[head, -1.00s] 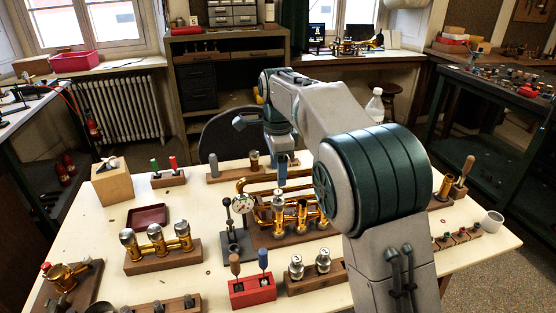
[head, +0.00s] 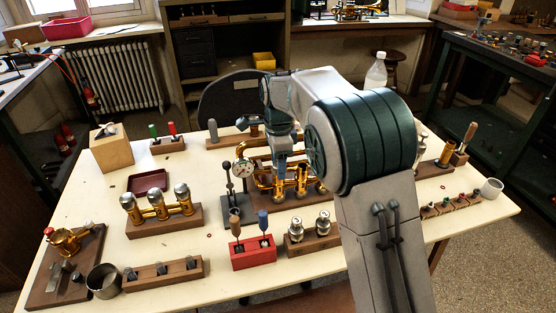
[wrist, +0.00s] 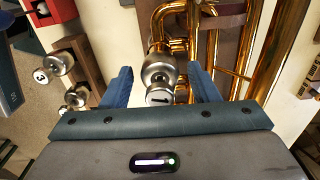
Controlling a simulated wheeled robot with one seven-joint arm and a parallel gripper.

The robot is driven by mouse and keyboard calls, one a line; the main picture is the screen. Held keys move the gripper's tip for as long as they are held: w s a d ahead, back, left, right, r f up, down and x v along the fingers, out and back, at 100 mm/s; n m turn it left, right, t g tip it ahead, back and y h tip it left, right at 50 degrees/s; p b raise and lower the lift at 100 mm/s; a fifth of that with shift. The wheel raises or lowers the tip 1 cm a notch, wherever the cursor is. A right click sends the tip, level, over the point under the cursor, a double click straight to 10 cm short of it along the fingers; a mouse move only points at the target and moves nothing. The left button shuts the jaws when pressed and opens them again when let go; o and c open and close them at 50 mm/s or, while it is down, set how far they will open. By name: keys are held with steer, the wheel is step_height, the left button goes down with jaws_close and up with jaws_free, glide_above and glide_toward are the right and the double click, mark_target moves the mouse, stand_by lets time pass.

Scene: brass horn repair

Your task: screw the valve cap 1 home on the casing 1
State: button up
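The silver valve cap 1 (wrist: 158,72), marked "1", sits at the top of the brass casing 1 (wrist: 156,44) in the wrist view. How tightly it sits cannot be told. My gripper (wrist: 162,92) has its two blue fingers on either side of the cap, with gaps visible between the fingers and the cap. In the head view my gripper (head: 281,165) points down over the left of the horn's upright casings. The brass horn (head: 302,178) stands on a wooden block. The cap is hard to make out in the head view.
A wooden rack (head: 312,243) holds two silver caps; one reads "3" (wrist: 52,68) in the wrist view. A three-valve brass assembly (head: 158,208) is at left.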

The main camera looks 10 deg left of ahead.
steer(key=c, duration=0.9)
steer(key=shift+r+m+p, duration=0.1)
steer(key=shift+m+p, duration=0.25)
steer(key=shift+m, duration=0.15)
steer(key=o, duration=1.1)
step_height(320, 180, up, 13)
steer(key=p, duration=0.2)
steer(key=s+d+r+n, duration=0.2)
steer(key=s+d+r, duration=0.1)
steer(key=d, duration=0.5)
steer(key=s+d+f+n+t+p, duration=0.1)
steer(key=s+d+f+n, duration=0.1)
steer(key=s+d+n, duration=0.2)
steer(key=s+d+f+n+t+p, duration=0.1)
steer(key=s+d+n, duration=0.3)
steer(key=s+d, duration=0.4)
steer(key=s+d+f+n+p, duration=0.2)
steer(key=s+d+n, duration=0.2)
steer(key=s, duration=0.7)
steer(key=shift+s+d+f+t, duration=0.1)
steer(key=shift+d+f+t, duration=0.1)
steer(key=shift+d, duration=0.4)
steer(key=shift+s+d+f+t, duration=0.1)
steer(key=shift+d+f+t, duration=0.1)
steer(key=shift+d, duration=0.35)
